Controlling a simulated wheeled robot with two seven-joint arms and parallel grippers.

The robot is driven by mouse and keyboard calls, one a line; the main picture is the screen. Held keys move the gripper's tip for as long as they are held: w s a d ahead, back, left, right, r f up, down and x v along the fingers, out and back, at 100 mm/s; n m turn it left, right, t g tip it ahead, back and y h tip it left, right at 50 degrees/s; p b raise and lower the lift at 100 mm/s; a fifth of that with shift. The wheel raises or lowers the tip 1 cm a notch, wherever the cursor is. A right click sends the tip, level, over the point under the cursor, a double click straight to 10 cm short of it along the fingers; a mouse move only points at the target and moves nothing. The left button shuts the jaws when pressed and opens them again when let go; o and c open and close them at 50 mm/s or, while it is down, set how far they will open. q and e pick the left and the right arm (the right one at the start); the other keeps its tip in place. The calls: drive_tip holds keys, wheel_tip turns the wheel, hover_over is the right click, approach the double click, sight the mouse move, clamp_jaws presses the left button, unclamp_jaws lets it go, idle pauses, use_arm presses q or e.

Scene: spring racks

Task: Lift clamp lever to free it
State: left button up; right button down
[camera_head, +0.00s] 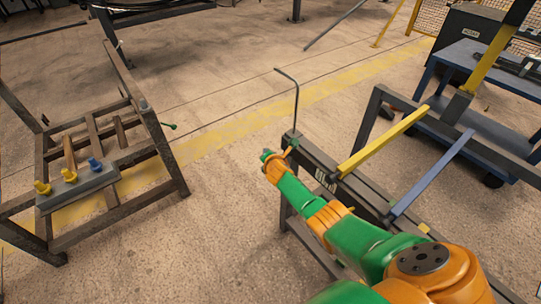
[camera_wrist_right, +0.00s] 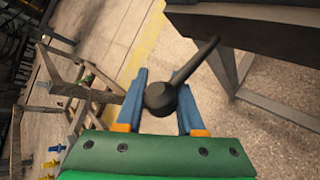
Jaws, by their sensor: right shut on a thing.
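The black clamp lever (camera_wrist_right: 194,66) shows in the right wrist view, with a round end (camera_wrist_right: 160,96) between my blue fingers and a bar slanting up to the right. My right gripper (camera_wrist_right: 162,108) is shut on this lever, one finger on each side of the round end. The lever is too small and covered to make out there. My left gripper is in neither view.
A thin bent rod (camera_head: 296,105) stands at the beam's end. Yellow (camera_head: 382,143) and blue (camera_head: 432,173) bars cross the rack. At left stands another metal frame (camera_head: 165,150) with yellow and blue knobs. A blue cart (camera_head: 475,58) stands at upper right. Floor between the frames is clear.

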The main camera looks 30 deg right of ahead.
drive_tip(key=shift+w+r, duration=0.1)
drive_tip(key=shift+r, duration=0.15)
drive_tip(key=c, duration=0.6)
unclamp_jaws()
drive_tip(key=shift+o, duration=0.3)
drive_tip(key=shift+a, duration=0.1)
drive_tip(key=p+v, duration=0.5)
drive_tip(key=v, duration=0.2)
drive_tip(key=shift+p, duration=0.3)
